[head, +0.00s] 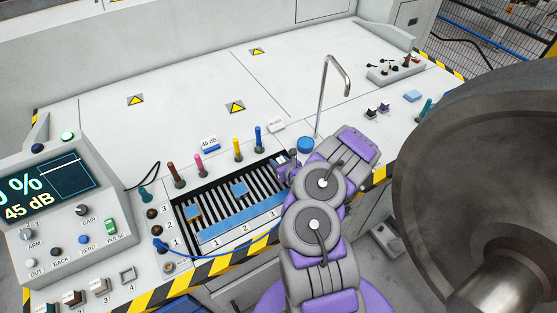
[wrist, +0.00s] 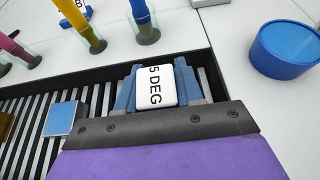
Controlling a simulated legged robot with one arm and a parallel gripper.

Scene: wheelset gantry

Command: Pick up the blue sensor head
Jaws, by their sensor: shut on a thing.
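My gripper (wrist: 155,92) is shut on a blue block with a white face (wrist: 160,88) that reads "5 DEG", the start of the text being cut off. I take this block to be the blue sensor head. It sits at the right end of the slatted tray in the wrist view; I cannot tell whether it touches the slats. In the head view my gripper (head: 289,163) is over the tray's right end and the arm hides the held block. Another blue block (head: 239,188) lies on the slats to the left, also seen in the wrist view (wrist: 62,119).
The slatted tray (head: 240,222) has a blue numbered front strip. Upright coloured pegs (head: 238,150) stand behind. A round blue cap (head: 305,145) is right of my gripper. A large dark wheel (head: 480,160) fills the right side.

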